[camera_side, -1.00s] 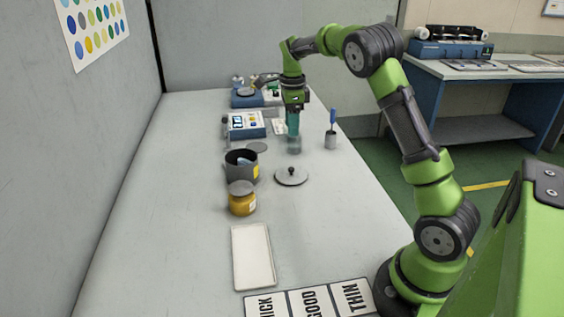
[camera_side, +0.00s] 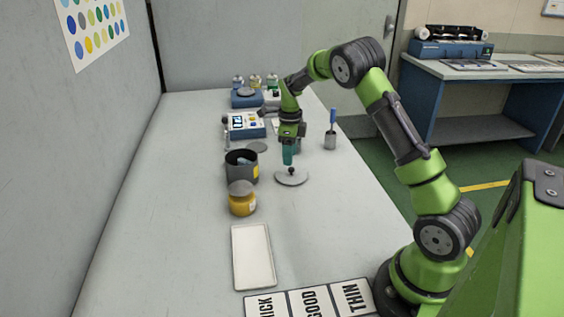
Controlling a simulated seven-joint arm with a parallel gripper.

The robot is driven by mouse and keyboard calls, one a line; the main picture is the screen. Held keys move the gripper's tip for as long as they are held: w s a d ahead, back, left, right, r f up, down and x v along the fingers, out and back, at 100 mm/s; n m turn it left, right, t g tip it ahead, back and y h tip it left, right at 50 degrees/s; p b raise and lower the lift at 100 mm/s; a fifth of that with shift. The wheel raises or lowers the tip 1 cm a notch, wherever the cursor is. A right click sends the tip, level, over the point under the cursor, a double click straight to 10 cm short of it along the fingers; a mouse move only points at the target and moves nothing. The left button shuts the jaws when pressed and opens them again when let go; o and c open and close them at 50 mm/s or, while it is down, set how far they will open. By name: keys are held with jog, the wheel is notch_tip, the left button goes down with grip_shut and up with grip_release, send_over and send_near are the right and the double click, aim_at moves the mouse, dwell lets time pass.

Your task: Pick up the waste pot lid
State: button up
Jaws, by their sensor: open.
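The waste pot lid (camera_side: 291,178) is a flat grey disc with a small black knob, lying on the grey table right of the dark pot. My gripper (camera_side: 288,160) points straight down with teal fingers, just above the lid and its knob. It is open and holds nothing that I can see. The fingertips look slightly above the knob, but whether they touch or surround it cannot be told.
A yellow jar with grey lid (camera_side: 242,203) stands in front of the pot. A grey disc (camera_side: 257,147) lies behind it. A blue device (camera_side: 246,122) and a cup with a blue-handled tool (camera_side: 330,139) stand farther back. A white tray (camera_side: 251,257) lies nearer. The table right of the lid is clear.

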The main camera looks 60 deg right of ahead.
aim_at(291, 168)
jog(key=f, duration=0.5)
jog(key=shift+s+d+f, duration=0.1)
jog(key=shift+s+f, duration=0.05)
jog(key=shift+s, duration=0.15)
grip_shut()
